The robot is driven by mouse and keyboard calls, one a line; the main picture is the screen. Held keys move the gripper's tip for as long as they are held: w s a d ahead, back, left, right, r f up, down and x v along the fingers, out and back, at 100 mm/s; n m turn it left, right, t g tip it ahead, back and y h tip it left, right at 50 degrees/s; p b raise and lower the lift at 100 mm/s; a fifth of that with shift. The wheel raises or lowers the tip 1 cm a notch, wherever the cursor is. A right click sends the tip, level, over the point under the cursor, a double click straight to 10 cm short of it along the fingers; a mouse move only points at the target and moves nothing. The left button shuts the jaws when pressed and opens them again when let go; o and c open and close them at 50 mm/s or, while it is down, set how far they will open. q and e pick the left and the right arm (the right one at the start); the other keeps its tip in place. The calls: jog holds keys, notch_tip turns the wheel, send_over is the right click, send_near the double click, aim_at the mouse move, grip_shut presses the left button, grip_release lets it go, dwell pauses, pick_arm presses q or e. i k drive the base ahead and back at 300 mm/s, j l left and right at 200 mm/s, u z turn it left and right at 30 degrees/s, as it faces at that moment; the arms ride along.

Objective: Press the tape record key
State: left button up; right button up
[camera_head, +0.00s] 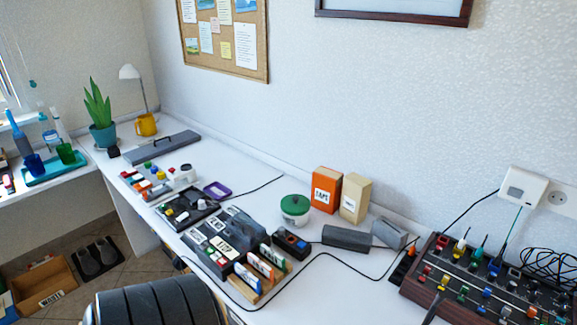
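A dark grey flat device (241,226) with white label patches lies on the white desk, left of the middle. It may be the tape machine. Its keys are too small to read, and I cannot pick out a record key. A small dark box (291,243) with coloured buttons sits just right of it.
A mixing console (490,290) with coloured knobs fills the right end. An orange box (326,189), a cream box (354,198) and a green-lidded pot (294,209) stand behind. A black cable crosses the desk.

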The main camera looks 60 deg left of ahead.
aim_at(222, 261)
jog(key=u, duration=2.2)
